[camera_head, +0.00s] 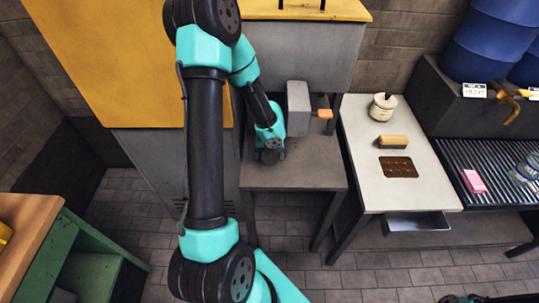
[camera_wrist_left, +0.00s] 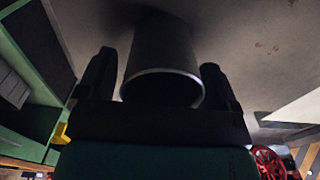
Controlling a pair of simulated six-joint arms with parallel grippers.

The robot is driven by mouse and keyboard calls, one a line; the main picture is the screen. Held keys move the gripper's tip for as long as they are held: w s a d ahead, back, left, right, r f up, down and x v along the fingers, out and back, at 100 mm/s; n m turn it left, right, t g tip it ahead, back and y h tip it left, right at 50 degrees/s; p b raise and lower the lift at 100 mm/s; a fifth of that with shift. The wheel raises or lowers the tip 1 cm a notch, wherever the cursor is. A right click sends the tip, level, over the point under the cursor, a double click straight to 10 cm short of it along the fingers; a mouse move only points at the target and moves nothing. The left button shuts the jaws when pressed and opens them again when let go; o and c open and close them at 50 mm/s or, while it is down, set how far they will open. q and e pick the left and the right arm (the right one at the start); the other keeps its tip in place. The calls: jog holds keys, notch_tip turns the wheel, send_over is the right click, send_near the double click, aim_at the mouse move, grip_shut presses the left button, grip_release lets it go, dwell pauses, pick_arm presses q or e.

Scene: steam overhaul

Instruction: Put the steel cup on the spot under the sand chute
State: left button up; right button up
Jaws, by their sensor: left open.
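The steel cup (camera_wrist_left: 165,55) is a dark grey cylinder in the left wrist view, between the two fingers of my left gripper (camera_wrist_left: 158,70). Its round rim and dark opening face the camera. The fingers are open on either side of it; I cannot tell whether either touches it. In the head view my left gripper (camera_head: 268,156) is low over the grey metal table (camera_head: 310,172), beside a grey box-shaped housing (camera_head: 298,108) with an orange tab, perhaps the sand chute. The cup is hidden there, and the spot cannot be made out.
Right of the metal table stands a pale worktop (camera_head: 360,125) with a lidded pot (camera_head: 383,106), a brush (camera_head: 393,142) and a dark recess. A ribbed rack (camera_head: 500,172) holds a pink block (camera_head: 474,181). A green bench (camera_head: 85,250) stands at the lower left.

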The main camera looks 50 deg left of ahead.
pick_arm(q)
jog(key=shift+r, duration=1.6)
jog(key=shift+o, duration=0.4)
jog(key=shift+r, duration=0.1)
